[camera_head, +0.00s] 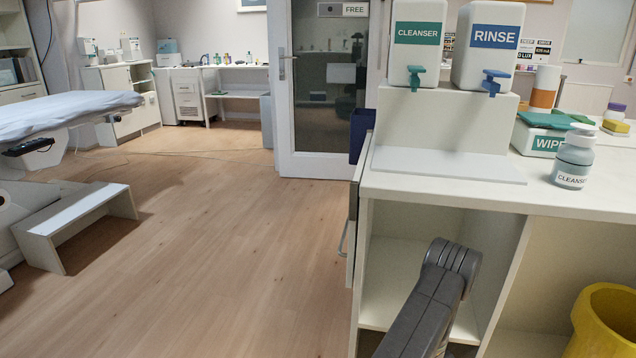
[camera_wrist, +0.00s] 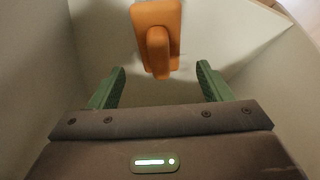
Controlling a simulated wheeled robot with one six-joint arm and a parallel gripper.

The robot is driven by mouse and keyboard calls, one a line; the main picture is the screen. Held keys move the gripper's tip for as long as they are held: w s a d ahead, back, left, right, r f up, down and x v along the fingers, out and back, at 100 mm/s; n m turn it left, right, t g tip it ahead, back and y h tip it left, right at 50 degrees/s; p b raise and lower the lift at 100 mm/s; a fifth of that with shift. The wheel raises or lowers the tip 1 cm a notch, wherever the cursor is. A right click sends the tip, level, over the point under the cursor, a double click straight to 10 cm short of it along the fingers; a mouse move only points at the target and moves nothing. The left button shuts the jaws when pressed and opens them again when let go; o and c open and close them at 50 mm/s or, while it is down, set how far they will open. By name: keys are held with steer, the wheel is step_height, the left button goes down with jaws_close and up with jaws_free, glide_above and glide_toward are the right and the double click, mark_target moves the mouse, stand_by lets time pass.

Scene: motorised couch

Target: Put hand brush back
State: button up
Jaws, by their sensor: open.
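An orange object (camera_wrist: 157,40) with a block-like body and a stubby part pointing towards me shows at the top middle of the wrist view. It looks like the hand brush, but no bristles show. My gripper (camera_wrist: 161,67) has its two green fingers apart, one on each side of the object's near end. The fingers do not visibly touch it. Pale panels surround them, like the inside of a cabinet compartment. In the head view my dark grey arm stands in front of the open cabinet (camera_head: 386,268); the gripper and the orange object are hidden there.
Cleanser (camera_head: 416,33) and rinse (camera_head: 494,40) dispensers stand on a raised block on the counter. A cleanser bottle (camera_head: 573,160) and wipes box (camera_head: 541,140) are at right. A yellow bin (camera_head: 606,315) stands at lower right. The wooden floor at left is clear, with a white step (camera_head: 75,215).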

steer(key=b+x, duration=0.2)
steer(key=x, duration=0.3)
steer(key=shift+s+f, duration=0.1)
steer(key=shift+f, duration=0.2)
step_height(320, 180, up, 5)
steer(key=p, duration=0.3)
steer(key=shift+s, duration=0.1)
